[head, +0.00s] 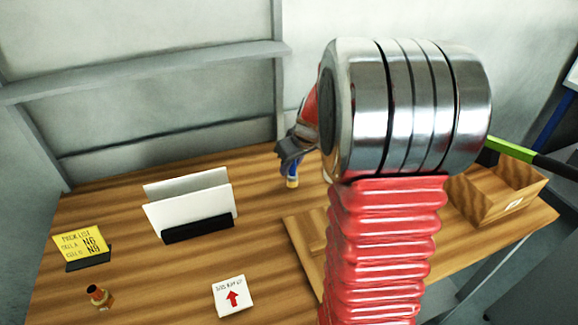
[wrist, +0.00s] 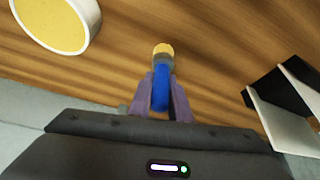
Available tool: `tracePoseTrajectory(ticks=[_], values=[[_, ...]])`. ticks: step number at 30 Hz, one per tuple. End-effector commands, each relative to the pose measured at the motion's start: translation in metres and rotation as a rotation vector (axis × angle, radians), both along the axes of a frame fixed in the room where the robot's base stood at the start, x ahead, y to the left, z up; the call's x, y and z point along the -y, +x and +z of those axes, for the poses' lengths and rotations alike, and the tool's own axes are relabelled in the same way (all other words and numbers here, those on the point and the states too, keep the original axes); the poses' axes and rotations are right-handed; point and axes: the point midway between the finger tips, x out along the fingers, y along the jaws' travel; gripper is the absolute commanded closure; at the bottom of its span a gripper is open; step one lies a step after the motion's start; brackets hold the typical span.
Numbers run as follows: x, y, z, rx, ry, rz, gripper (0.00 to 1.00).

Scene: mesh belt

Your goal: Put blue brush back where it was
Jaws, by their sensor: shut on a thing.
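The blue brush (head: 292,172) has a blue handle and a pale yellow end. It also shows in the wrist view (wrist: 160,90), between the two fingers with the pale end pointing away from my gripper. My gripper (head: 287,158) is shut on the brush over the back part of the wooden table (head: 265,235). In the head view the brush hangs nearly upright with the pale end down; I cannot tell if it touches the table. My own arm hides part of the table behind it.
A white-rimmed round thing with a yellow inside (wrist: 55,20) is in the wrist view. White panels in a black holder (head: 190,205), a yellow note (head: 82,243), a small bottle (head: 100,297) and an arrow card (head: 233,296) stand left. A wooden box (head: 490,200) is right.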

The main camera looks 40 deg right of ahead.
Motion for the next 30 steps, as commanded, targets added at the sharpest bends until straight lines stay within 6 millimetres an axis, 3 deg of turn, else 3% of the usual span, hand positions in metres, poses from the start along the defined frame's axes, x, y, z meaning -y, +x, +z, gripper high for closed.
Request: tracePoseTrajectory(ticks=[7,8,15,24,30], values=[[0.000,0.000,-0.001,0.000,0.000,-0.001,1.00],[0.000,0.000,-0.002,0.000,0.000,-0.001,0.82],[0.000,0.000,-0.001,0.000,0.000,-0.001,0.65],[0.000,0.000,0.000,0.000,0.000,-0.001,0.64],[0.001,-0.004,0.012,0.002,0.000,-0.001,0.64]])
